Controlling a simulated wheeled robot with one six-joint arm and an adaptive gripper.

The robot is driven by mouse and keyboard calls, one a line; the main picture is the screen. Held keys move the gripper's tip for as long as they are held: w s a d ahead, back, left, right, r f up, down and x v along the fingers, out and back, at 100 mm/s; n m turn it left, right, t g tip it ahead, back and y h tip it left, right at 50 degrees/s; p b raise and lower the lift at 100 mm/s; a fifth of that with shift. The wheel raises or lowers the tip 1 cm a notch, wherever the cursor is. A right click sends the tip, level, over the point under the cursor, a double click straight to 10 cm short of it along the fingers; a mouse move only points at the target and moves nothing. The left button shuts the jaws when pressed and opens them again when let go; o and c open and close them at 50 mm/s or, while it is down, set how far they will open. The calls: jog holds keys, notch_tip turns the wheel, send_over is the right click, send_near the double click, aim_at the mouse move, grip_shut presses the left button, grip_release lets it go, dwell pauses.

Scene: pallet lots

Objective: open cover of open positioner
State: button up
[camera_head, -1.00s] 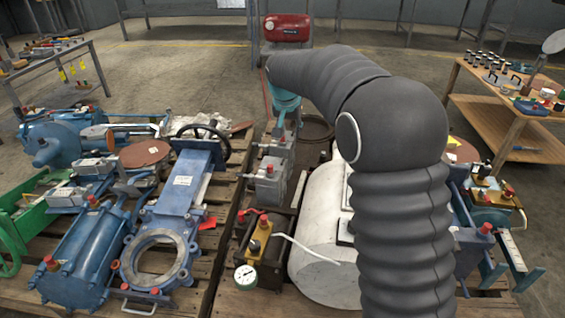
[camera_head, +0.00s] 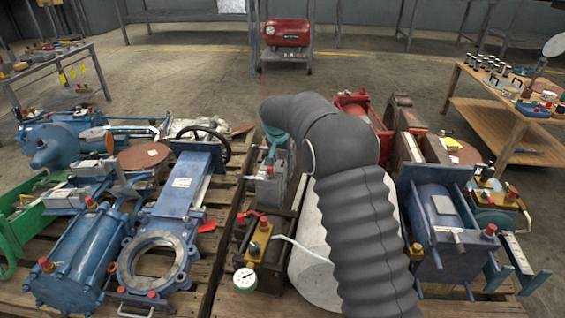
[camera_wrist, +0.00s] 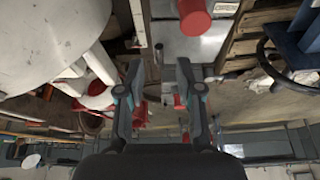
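A grey positioner box (camera_head: 270,188) stands on the pallet between the blue gate valve and the white cylinder. In the wrist view a grey box with a red cap (camera_wrist: 195,15), seemingly this unit, lies just beyond the fingertips. Its grey surface (camera_wrist: 192,45) faces me; I cannot tell the cover from the body. My gripper (camera_wrist: 159,74) is open, its two fingers apart with nothing held between them. In the head view my arm bends over the white cylinder and hides most of the gripper.
The white cylinder (camera_head: 312,255) lies right of the box. A brass-and-red fitting with a gauge (camera_head: 245,279) is in front. A blue actuator (camera_head: 437,235) stands right, and red equipment (camera_head: 362,115) behind.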

aim_at(283, 162)
jog(key=shift+x, duration=1.55)
grip_shut()
